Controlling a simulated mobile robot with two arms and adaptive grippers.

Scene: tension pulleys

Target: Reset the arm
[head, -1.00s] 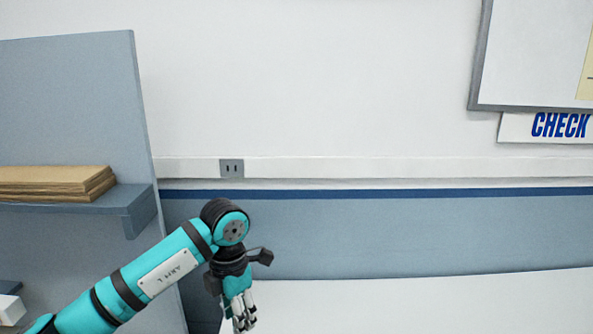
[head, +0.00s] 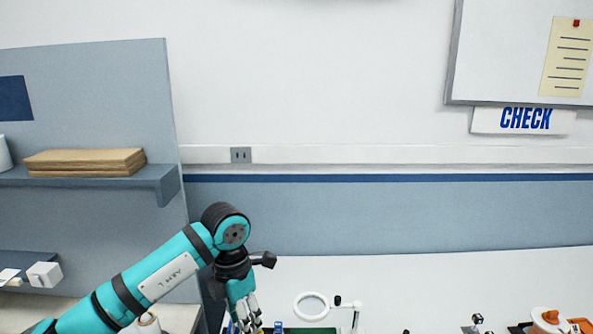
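My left arm comes in from the lower left in the head view, teal with black bands. My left gripper (head: 246,318) points down over the left part of the white table (head: 400,275). Its silver fingers are small and partly cut off by the lower edge, so their opening is unclear. Small blue and yellowish items show right beside the fingertips; I cannot tell whether they touch. My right arm and gripper are not in view.
A magnifier ring (head: 311,306) stands right of the gripper. An orange and white object (head: 550,318) lies at the table's right. A shelf (head: 90,180) with brown folders (head: 85,161) stands at left. The table's back middle is clear.

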